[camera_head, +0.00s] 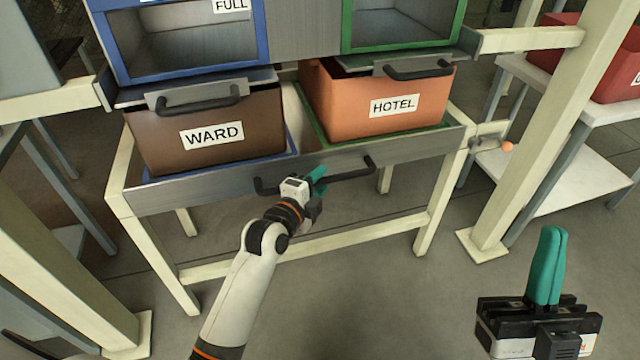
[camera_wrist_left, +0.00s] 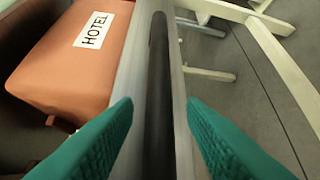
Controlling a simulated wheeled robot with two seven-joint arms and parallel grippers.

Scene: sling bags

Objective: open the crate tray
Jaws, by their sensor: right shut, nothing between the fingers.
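The crate tray (camera_head: 225,188) is a grey metal-fronted tray in a cream frame, bearing a brown WARD crate (camera_head: 212,118) and an orange HOTEL crate (camera_head: 380,100). A long black bar handle (camera_head: 350,177) runs along its front; it also shows in the left wrist view (camera_wrist_left: 158,80). My left gripper (camera_head: 318,180) is at the middle of this handle. In the left wrist view its teal fingers (camera_wrist_left: 160,108) are apart, one on each side of the bar, with gaps visible. My right gripper (camera_head: 553,232) is shut and empty at the lower right, away from the tray.
Blue-edged (camera_head: 190,42) and green-edged (camera_head: 405,22) bins sit above the crates. A cream post (camera_head: 535,130) and a side table (camera_head: 575,165) with a red crate (camera_head: 600,60) stand at the right. The floor (camera_head: 390,290) before the tray is clear.

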